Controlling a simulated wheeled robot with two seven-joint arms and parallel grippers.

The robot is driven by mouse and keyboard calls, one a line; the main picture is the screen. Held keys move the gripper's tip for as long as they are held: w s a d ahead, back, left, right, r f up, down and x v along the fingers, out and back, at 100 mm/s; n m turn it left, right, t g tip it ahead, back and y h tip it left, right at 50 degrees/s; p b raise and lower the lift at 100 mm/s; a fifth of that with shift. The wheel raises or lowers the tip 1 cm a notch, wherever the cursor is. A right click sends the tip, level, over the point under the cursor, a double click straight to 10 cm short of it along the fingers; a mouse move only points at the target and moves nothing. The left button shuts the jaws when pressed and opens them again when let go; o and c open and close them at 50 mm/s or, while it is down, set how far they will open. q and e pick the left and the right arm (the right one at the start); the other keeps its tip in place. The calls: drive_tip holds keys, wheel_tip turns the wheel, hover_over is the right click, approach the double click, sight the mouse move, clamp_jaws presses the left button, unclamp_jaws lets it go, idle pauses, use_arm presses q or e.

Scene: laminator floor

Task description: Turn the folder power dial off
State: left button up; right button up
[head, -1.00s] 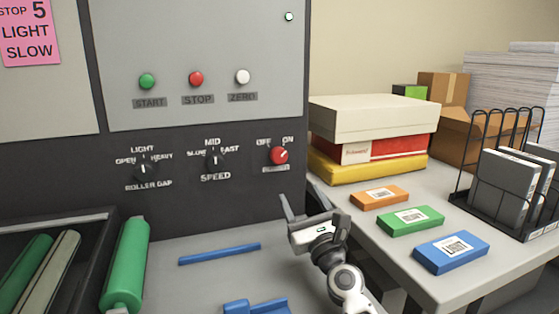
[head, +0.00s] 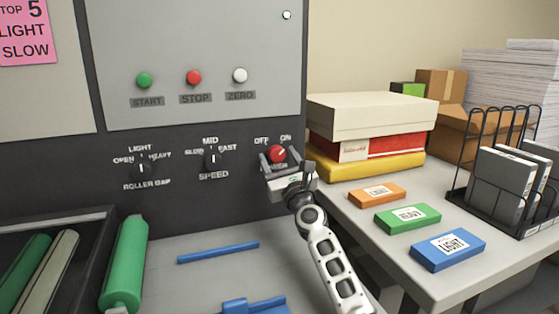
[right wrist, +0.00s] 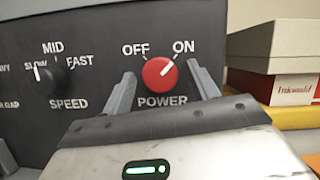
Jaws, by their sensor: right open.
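The red power dial (head: 278,153) is on the dark machine panel, with OFF at its upper left and ON at its upper right. In the right wrist view the red dial (right wrist: 160,73) has its white mark pointing up and right, toward ON. My right gripper (head: 284,160) is open in front of the panel. In the right wrist view its two fingers stand on either side of the dial, apart from it as far as I can tell. The lower part of the POWER label is close above the gripper body. My left gripper is not in view.
The speed knob (head: 212,158) and roller gap knob (head: 143,167) are left of the dial. START (head: 144,80), STOP (head: 193,77) and ZERO (head: 239,75) buttons sit above. Stacked boxes (head: 368,135) stand close on the right. A blue bar (head: 218,251) lies below.

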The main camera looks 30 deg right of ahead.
drive_tip(key=c, duration=1)
